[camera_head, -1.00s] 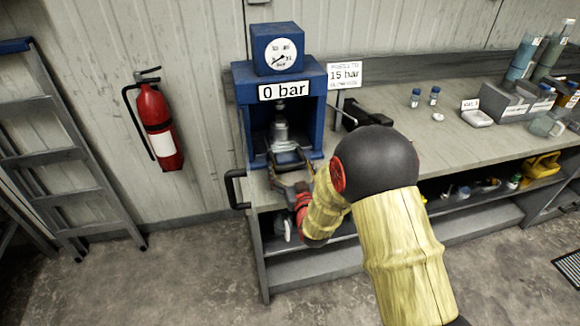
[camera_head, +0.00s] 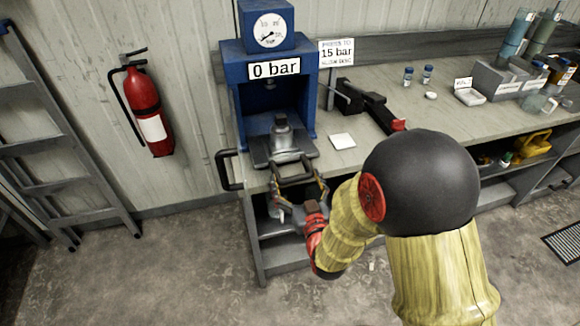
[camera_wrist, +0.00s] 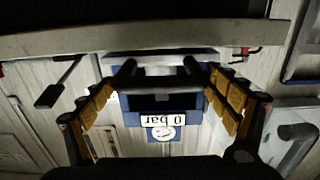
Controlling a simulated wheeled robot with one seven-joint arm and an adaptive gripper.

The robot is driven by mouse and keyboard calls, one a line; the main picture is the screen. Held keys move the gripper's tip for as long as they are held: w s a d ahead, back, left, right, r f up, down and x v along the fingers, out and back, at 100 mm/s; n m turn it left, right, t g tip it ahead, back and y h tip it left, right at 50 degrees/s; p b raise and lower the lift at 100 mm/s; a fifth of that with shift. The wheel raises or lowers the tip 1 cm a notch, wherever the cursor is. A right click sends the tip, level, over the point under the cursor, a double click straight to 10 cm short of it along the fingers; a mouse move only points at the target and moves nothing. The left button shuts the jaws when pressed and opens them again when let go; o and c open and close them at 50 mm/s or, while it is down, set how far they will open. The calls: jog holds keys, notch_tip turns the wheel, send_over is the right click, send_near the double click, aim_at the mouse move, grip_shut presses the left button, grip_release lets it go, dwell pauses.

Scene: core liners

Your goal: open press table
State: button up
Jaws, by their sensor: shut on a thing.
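The blue press (camera_head: 236,85) stands at the left end of the bench, with a "0 bar" sign (camera_head: 273,68) on its front. Its dark sliding table (camera_head: 262,163) sticks out of the frame toward me and carries a grey metal cylinder (camera_head: 282,139). The table's dark bar handle (camera_head: 294,181) is at its front edge. My gripper (camera_head: 299,188) is shut on this handle. In the wrist view the handle (camera_wrist: 165,84) lies between the yellow-padded fingers of my gripper (camera_wrist: 164,92). The exact finger contact is hard to see.
A dark lever tool (camera_head: 372,108), a white square (camera_head: 342,140) and small jars (camera_head: 427,74) are on the bench (camera_head: 390,150). A separate black handle (camera_head: 226,170) juts out at the bench's left end. A ladder and extinguisher (camera_head: 147,105) stand left. Floor in front is clear.

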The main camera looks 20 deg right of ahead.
jog(key=shift+s, duration=1.65)
jog(key=o, duration=1.5)
jog(key=s, duration=0.7)
jog(key=shift+s, duration=0.25)
